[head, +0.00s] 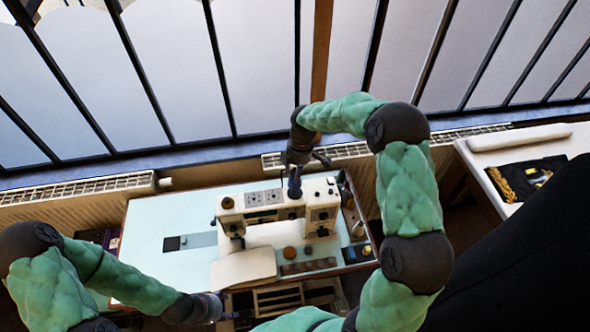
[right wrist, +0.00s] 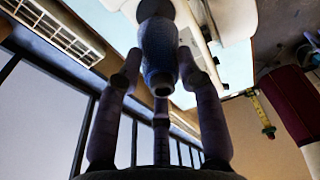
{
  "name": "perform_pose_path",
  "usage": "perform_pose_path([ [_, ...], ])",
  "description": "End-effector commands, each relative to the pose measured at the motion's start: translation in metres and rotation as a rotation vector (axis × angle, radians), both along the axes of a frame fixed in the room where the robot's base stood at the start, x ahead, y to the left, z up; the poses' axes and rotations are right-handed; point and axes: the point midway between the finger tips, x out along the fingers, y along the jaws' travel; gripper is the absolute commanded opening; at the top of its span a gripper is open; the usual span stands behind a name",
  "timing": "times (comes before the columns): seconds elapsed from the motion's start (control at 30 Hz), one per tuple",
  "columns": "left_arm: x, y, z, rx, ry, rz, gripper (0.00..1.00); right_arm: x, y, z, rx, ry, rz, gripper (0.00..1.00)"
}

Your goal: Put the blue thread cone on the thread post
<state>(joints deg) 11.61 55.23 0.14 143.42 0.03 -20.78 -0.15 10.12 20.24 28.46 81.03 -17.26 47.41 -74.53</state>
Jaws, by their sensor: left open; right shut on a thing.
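The blue thread cone (head: 295,181) is in my right gripper (head: 303,160), just above the top of the white sewing machine (head: 262,213). In the right wrist view, the cone (right wrist: 159,50) sits between the fingers of the right gripper (right wrist: 158,78), with its narrow end towards the palm. Its far end is close to the machine body (right wrist: 205,40); I cannot tell whether it touches. I cannot make out the thread post; the cone and gripper may hide it. My left gripper (head: 218,308) is open and empty, low at the table's front left.
The machine stands on a pale blue table (head: 150,240). Small dark items (head: 308,266) lie in front of it. A radiator (head: 75,200) and a barred window are behind. A second table (head: 490,165) with a black cloth stands at the right. The table's left part is mostly clear.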

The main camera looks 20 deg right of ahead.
Motion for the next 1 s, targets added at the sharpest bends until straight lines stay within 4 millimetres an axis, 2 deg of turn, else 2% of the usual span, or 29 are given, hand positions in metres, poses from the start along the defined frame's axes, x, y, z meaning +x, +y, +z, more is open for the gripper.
perform_pose_path([
  [0.6,0.000,0.000,-0.025,0.000,0.000,0.000,0.63,0.000,0.000,-0.042,0.000,-0.001,-0.001,0.03],
  [1.0,0.000,0.000,-0.026,0.000,0.000,0.000,0.63,0.000,0.000,-0.044,0.000,-0.001,-0.001,0.03],
])
